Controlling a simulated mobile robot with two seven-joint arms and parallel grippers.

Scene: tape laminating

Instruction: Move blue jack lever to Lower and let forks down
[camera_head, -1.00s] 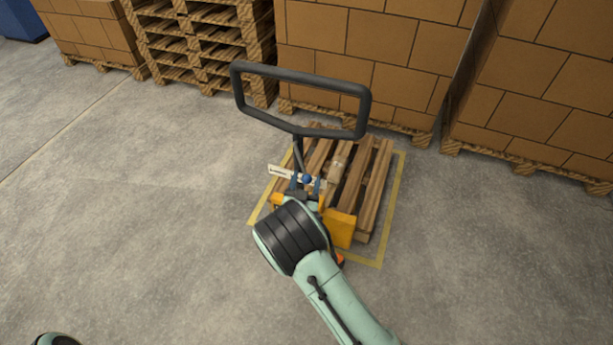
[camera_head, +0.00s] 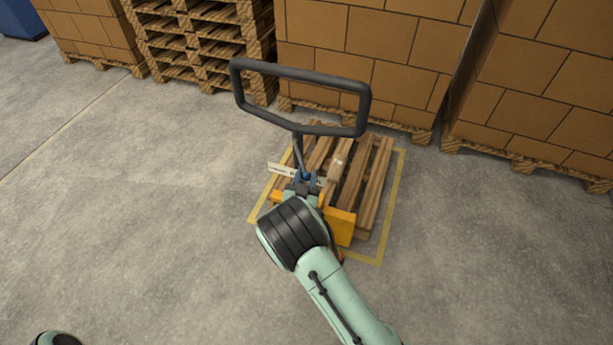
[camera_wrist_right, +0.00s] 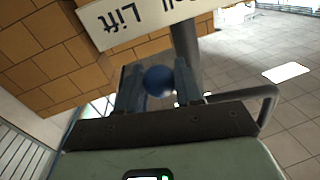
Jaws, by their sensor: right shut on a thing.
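The pallet jack has a black loop handle (camera_head: 300,97) on a dark shaft and a yellow body (camera_head: 339,225) at the wooden pallet (camera_head: 367,190). A small blue lever knob (camera_head: 306,176) sits on the shaft beside a white label plate (camera_head: 282,169). My right gripper (camera_head: 305,184) is at the knob, its arm hiding part of the jack. In the right wrist view the blue ball knob (camera_wrist_right: 158,81) lies between the two fingers of my right gripper (camera_wrist_right: 160,88). The plate (camera_wrist_right: 140,18) above shows "Lift" upside down; its other words are cut off. My left gripper is not in view.
Yellow floor lines (camera_head: 397,190) frame the pallet. Stacked cartons (camera_head: 370,50) on pallets and a stack of empty pallets (camera_head: 205,40) stand behind. The concrete floor (camera_head: 140,220) on the left is clear.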

